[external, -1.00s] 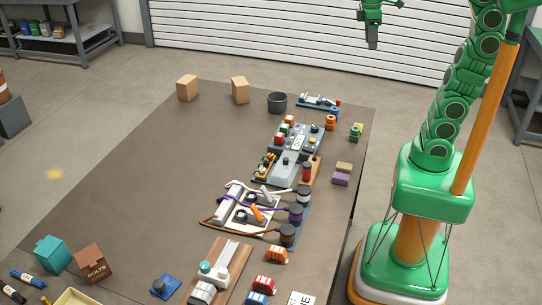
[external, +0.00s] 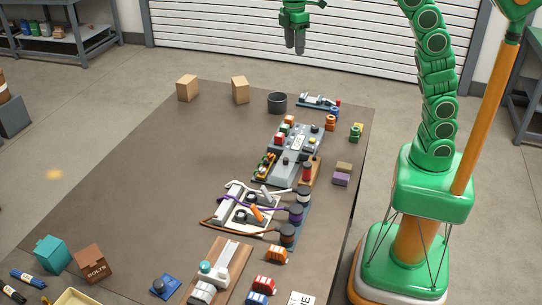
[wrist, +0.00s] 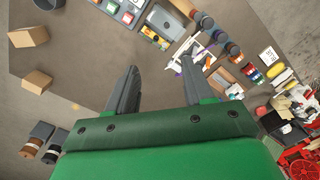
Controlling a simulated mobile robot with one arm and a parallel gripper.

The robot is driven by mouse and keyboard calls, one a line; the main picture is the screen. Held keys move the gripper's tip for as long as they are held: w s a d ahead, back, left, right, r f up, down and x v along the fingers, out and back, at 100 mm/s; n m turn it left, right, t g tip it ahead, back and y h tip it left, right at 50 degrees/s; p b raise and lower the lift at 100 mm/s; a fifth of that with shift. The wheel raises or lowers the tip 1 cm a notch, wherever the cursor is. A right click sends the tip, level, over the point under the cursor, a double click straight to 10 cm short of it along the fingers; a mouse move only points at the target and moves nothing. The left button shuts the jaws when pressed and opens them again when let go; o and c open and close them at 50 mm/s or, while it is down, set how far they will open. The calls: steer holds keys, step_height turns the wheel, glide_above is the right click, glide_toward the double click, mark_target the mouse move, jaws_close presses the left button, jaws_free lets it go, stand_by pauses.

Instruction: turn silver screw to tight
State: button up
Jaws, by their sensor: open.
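My gripper (external: 295,48) is open and empty, high above the far side of the brown table in the external view. Its two grey fingers stand apart in the wrist view (wrist: 160,75), with nothing between them. I cannot make out a silver screw in either view; it is too small or hidden. Several assemblies stand along the table's right half: a grey panel (external: 284,169) with coloured knobs, a white frame (external: 229,199) with purple and brown cables, a wooden board (external: 238,258) with grey parts, and a small blue-grey device (external: 316,100) at the back.
Two cardboard boxes (external: 187,88) (external: 240,90) and a dark round pot (external: 277,102) stand at the table's back. A teal box (external: 52,254) and a brown bolts box (external: 93,263) are at front left. The table's left middle is clear.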

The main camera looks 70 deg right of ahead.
mark_target(262, 171)
steer(key=w+a+f+n, duration=0.3)
steer(key=w+a+f, duration=0.1)
steer(key=w+a, duration=0.3)
steer(key=shift+w+a, duration=0.4)
steer(key=shift+a, duration=0.45)
steer(key=shift+f, duration=0.25)
step_height(262, 171, down, 39)
steer(key=shift+f, duration=0.1)
stand_by(0.3)
jaws_close()
